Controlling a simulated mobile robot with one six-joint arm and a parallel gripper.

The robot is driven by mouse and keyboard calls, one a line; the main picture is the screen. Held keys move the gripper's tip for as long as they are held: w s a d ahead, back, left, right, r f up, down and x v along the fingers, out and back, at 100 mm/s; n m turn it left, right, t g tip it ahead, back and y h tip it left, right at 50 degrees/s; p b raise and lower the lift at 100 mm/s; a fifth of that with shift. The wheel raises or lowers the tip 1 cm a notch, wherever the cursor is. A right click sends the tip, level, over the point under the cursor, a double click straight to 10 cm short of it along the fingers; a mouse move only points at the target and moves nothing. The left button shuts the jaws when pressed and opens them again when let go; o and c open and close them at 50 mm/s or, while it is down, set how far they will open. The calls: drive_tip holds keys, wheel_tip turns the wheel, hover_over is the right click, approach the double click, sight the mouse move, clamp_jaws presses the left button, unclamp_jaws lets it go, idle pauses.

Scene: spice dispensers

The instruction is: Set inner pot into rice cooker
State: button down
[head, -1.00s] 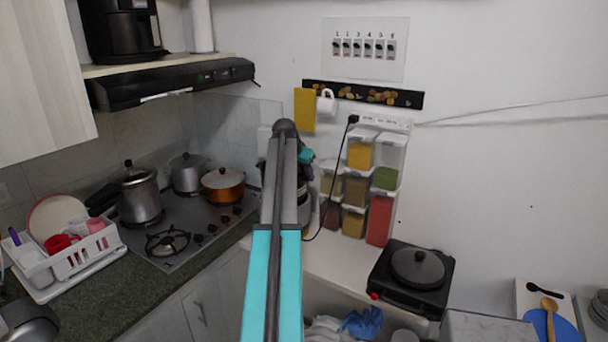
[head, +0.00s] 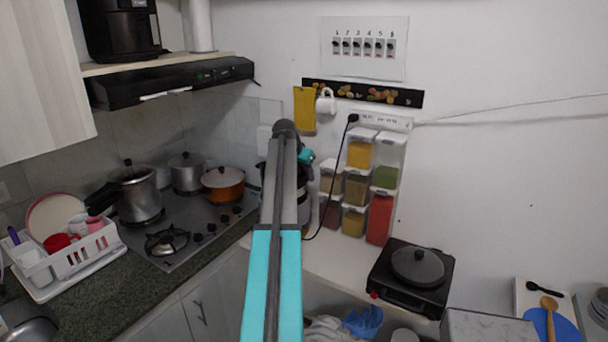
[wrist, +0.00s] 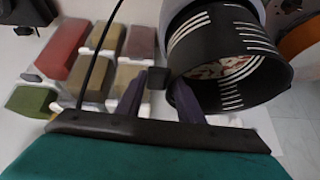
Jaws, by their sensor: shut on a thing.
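In the wrist view, my gripper (wrist: 158,82) has its two dark fingers closed around a small dark block (wrist: 157,77), which looks like a handle. Right beside it is a black round vessel (wrist: 190,52) with rows of white lines and a speckled inside, tilted in this view. The block seems to meet the vessel's side, but I cannot tell if they are one piece. I cannot tell for sure whether the vessel is the inner pot or the rice cooker. In the head view, my arm hides the gripper; part of a dark and silver appliance (head: 305,196) shows behind it.
Stacked spice dispensers (head: 356,187) stand against the wall right of my arm, with a black cord (head: 337,183) hanging beside them. A black hot plate (head: 412,278) with a lidded pan is at the right. A stove (head: 190,228) with pots is at the left.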

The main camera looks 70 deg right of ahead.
wheel_tip(320, 180, down, 10)
drive_tip(key=b, duration=0.4)
drive_tip(key=shift+b, duration=0.4)
idle(6.7)
